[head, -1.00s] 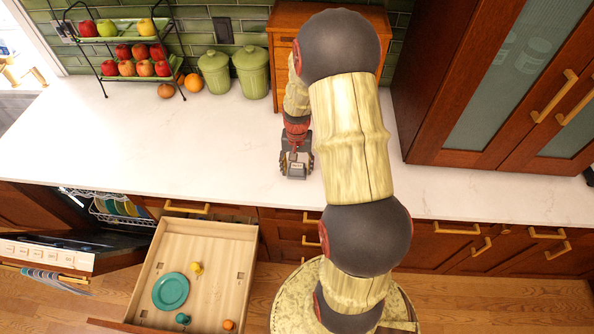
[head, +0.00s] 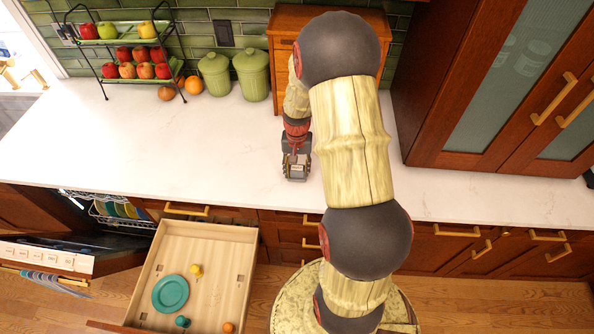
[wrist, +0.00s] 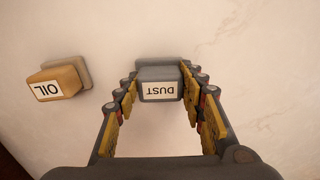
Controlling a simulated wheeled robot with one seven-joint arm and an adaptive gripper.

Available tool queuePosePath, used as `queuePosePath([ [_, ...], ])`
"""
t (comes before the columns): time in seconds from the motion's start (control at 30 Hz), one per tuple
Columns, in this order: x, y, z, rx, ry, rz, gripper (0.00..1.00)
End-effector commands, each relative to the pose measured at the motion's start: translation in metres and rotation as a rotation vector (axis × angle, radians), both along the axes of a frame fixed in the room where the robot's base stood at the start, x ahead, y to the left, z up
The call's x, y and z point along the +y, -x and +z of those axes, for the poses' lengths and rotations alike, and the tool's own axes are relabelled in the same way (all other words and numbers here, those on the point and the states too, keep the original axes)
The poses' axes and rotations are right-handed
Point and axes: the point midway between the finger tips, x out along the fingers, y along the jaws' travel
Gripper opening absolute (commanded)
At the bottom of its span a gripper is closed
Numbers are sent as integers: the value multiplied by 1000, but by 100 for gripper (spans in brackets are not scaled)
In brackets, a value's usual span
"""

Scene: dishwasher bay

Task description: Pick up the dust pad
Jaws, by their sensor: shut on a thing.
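The dust pad (wrist: 160,91) is a grey block with a white label reading DUST, upside down in the wrist view. It sits between the fingertips of my gripper (wrist: 161,84), which is shut on its two sides. I cannot make out the pad apart from the fingers there. Whether the pad still touches the counter is hard to tell.
A tan pad labelled OIL (wrist: 54,80) stands left of the dust pad in the wrist view, apart from my fingers. The white counter (head: 150,140) is clear on the left. An open drawer (head: 215,290) holds a teal plate (head: 170,293). Green canisters (head: 252,75) stand at the back.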

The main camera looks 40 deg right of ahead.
Motion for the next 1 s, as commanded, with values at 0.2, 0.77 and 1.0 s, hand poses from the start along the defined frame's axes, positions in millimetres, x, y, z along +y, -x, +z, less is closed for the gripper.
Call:
queuePosePath([
  [0.2,-1,-1,23,-3,2,0,11],
  [0.77,22,95,110,-3,2,-2,11],
  [1.0,29,126,124,-1,2,-2,11],
])
